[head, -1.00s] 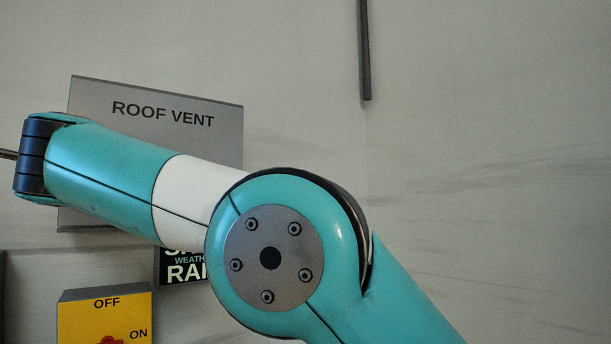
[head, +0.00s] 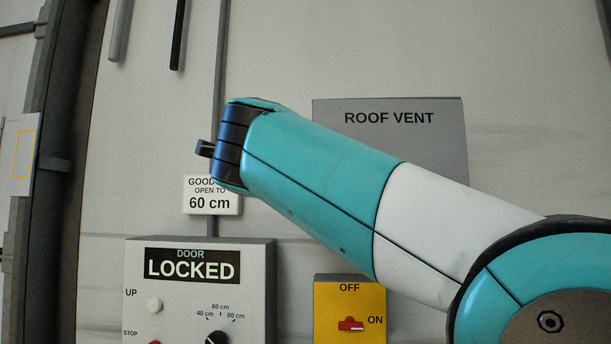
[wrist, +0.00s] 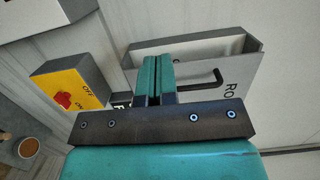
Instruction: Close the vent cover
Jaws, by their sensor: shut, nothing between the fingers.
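The grey roof vent panel (head: 390,140), lettered ROOF VENT, is on the wall in the head view, its lower part hidden behind my arm. In the wrist view the vent housing (wrist: 235,62) is a shallow grey box with a thick rim. A dark bent rod (wrist: 200,80), like a handle, shows in front of it. I cannot tell how far the cover stands open. My gripper (wrist: 157,65) is shut and empty in the wrist view, its teal fingers together in front of the housing, left of the rod. I cannot tell whether they touch anything. The fingers are not clear in the head view.
A yellow OFF/ON switch box (head: 349,305) with a red knob is below the panel; it also shows in the wrist view (wrist: 68,88). A door control box (head: 200,285) reading LOCKED is at lower left. A 60 cm label (head: 212,200) is above it.

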